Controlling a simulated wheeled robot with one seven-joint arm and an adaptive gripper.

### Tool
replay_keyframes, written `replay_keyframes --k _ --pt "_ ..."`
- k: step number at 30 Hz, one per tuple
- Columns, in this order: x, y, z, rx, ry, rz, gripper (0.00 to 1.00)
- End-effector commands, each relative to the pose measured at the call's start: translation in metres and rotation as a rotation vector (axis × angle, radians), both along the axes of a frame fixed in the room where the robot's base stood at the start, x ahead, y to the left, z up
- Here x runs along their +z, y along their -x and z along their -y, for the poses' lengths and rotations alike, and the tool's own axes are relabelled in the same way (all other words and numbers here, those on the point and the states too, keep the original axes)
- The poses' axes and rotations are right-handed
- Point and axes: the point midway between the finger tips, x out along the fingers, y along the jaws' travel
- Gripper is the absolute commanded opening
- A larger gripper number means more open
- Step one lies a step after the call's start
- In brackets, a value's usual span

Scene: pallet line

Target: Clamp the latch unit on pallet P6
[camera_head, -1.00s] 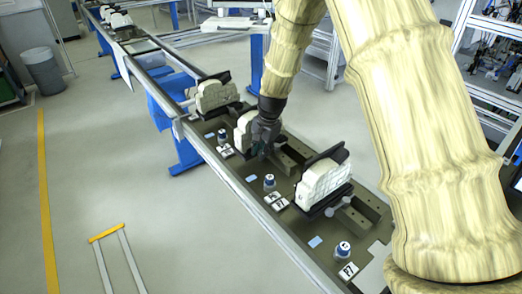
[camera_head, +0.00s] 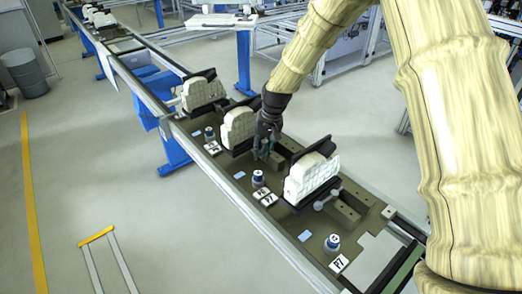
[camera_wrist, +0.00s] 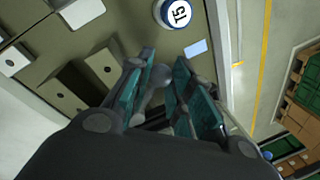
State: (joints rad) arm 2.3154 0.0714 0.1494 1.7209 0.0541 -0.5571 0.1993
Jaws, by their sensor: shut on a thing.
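The middle latch unit (camera_head: 238,127) is a pale block in a black frame, standing upright on the pallet line. My gripper (camera_head: 264,150) is just to its right, low over the pallet, pointing down. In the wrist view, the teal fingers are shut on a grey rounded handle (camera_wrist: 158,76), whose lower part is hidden. A blue-and-white round button (camera_wrist: 177,12) lies beyond the fingertips. The number tags (camera_head: 264,196) beside the middle pallet are too small to read surely.
A nearer pale latch unit (camera_head: 312,178) with its own grey lever (camera_head: 327,199) stands close on the right, by a tag reading P7 (camera_head: 339,263). Another pale unit (camera_head: 203,92) stands farther back. A conveyor rail (camera_head: 235,190) edges the line.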

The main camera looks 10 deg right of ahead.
Motion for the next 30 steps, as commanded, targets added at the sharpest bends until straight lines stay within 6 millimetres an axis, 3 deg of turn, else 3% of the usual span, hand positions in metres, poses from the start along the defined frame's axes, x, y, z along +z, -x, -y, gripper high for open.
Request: replay_keyframes --k 18,30 --pt "0.0 0.003 0.043 0.574 -0.002 0.0 0.0" --pt "0.0 -0.003 0.061 0.836 -0.001 -0.002 0.0"
